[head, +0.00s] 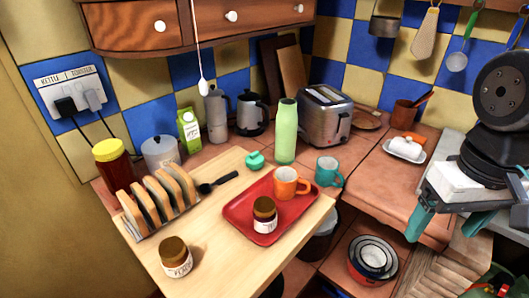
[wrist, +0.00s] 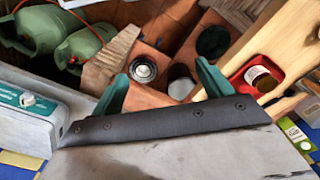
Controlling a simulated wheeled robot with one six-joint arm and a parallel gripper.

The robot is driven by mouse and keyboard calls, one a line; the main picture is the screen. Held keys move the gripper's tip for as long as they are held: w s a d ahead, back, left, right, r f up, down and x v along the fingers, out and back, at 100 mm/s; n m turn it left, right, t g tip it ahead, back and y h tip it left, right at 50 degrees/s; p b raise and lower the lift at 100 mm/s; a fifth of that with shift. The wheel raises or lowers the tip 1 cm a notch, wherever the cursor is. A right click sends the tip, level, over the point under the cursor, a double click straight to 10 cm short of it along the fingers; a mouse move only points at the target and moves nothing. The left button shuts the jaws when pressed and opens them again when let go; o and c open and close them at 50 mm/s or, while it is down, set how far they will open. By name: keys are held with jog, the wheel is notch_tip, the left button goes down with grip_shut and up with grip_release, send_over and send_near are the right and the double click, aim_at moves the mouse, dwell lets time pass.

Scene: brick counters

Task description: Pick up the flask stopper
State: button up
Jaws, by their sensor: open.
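The flask stopper (head: 255,160), a small rounded teal-green piece, sits on the light wooden board (head: 215,245) near its back edge, in the head view. The pale green flask (head: 286,130) stands upright behind it to the right. My gripper (head: 470,205) is at the far right of the head view, well apart from the stopper. In the wrist view my gripper's teal fingers (wrist: 162,85) are spread with nothing between them. I cannot make out the stopper in the wrist view.
A black-handled utensil (head: 218,182) and toast rack (head: 160,203) lie left. A teal mug (head: 328,172) and toaster (head: 325,115) stand right of the flask.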

jog(key=w+a+n+g, duration=0.1)
jog(key=w+a+n, duration=0.3)
jog(key=w, duration=0.5)
jog(key=n+t+h, duration=0.1)
jog(key=n+t, duration=0.1)
jog(key=n, duration=1.9)
send_over(254, 153)
jog(key=f, duration=0.9)
jog(key=shift+s+a+f, duration=0.15)
jog(key=shift+a+f, duration=0.05)
jog(key=shift+a, duration=0.2)
jog(key=shift+w+a+r+n, duration=0.1)
jog(key=shift+w+r+n, duration=0.15)
jog(key=shift+n, duration=0.35)
jog(key=shift+f+n, duration=0.25)
jog(key=shift+n, duration=0.35)
jog(key=f, duration=0.5)
jog(key=d+f, duration=0.1)
jog(key=f, duration=0.1)
jog(key=shift+f, duration=0.2)
jog(key=c, duration=1.1)
